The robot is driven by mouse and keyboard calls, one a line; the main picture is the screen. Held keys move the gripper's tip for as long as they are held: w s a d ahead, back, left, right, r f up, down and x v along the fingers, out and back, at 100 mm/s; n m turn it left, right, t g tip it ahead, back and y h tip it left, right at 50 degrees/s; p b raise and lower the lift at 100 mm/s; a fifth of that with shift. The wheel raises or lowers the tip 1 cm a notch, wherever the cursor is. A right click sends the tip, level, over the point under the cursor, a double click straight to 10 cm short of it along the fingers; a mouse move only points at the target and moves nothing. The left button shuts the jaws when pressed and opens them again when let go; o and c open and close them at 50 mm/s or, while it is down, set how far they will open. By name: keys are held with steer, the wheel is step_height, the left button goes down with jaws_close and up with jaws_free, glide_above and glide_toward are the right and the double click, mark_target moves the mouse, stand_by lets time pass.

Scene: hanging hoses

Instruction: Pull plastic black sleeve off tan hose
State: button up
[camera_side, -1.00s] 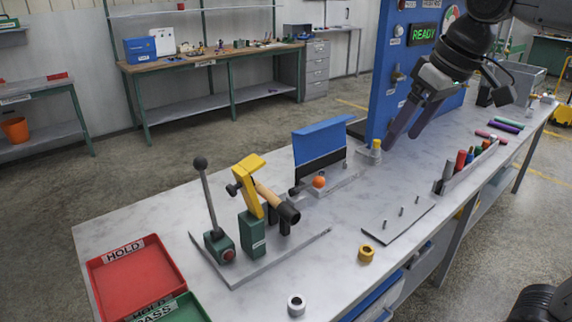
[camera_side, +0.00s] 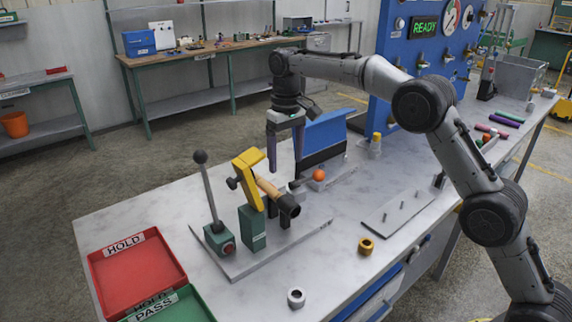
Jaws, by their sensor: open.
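The tan hose (camera_side: 268,188) lies slanted in a fixture, with a yellow clamp (camera_side: 247,172) over its left end. The black sleeve (camera_side: 288,205) is on the hose's right end, above a dark forked support (camera_side: 284,220). My gripper (camera_side: 285,170) is open and empty. It points down, and in the picture its fingers show just above and behind the hose and sleeve. I cannot tell the exact depth between the fingers and the sleeve.
A black-knobbed lever (camera_side: 207,190) stands left of the clamp. A blue-topped panel (camera_side: 322,135) and an orange ball (camera_side: 319,175) are close on the right. Red (camera_side: 135,272) and green trays lie front left. A brass ring (camera_side: 366,245) and a grey ring (camera_side: 296,298) lie in front.

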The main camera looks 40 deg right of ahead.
mark_target(294, 204)
step_height(294, 204, down, 14)
steer(key=shift+r, duration=0.1)
stand_by(0.5)
jaws_close()
stand_by(0.6)
stand_by(0.4)
stand_by(0.5)
steer(key=shift+s, duration=1)
stand_by(1.6)
steer(key=shift+s, duration=0.7)
steer(key=shift+s, duration=0.55)
